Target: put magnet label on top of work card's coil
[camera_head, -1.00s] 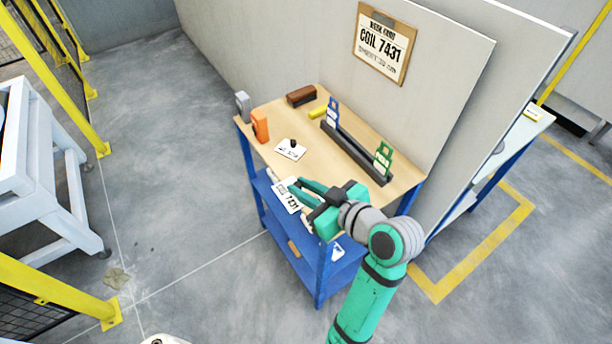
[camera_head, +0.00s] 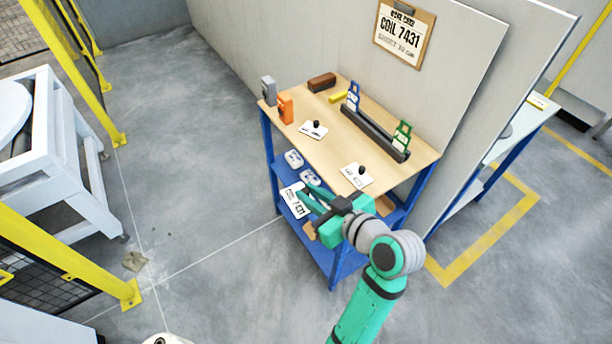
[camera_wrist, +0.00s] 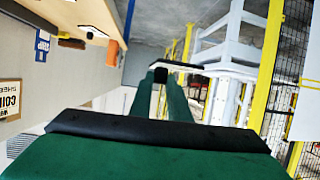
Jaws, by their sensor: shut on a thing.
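My gripper (camera_head: 308,192) is shut on a white magnet label (camera_head: 293,203) printed 7431. It holds the label tilted, in front of the bench's near side and apart from the bench top. In the wrist view the fingers (camera_wrist: 165,82) pinch the label's black knob, and the label (camera_wrist: 188,67) shows edge-on as a thin white plate. The work card (camera_head: 398,36) on a clipboard hangs on the grey wall panel and reads COIL 7431. I cannot make out any coil for certain.
Two other labels with black knobs lie on the wooden bench (camera_head: 345,145): one (camera_head: 312,132) further left, one (camera_head: 354,180) near the front edge. A dark rack (camera_head: 375,134) stands behind. A white frame (camera_head: 75,165) with a round top stands at left. Open floor (camera_head: 190,180) lies between.

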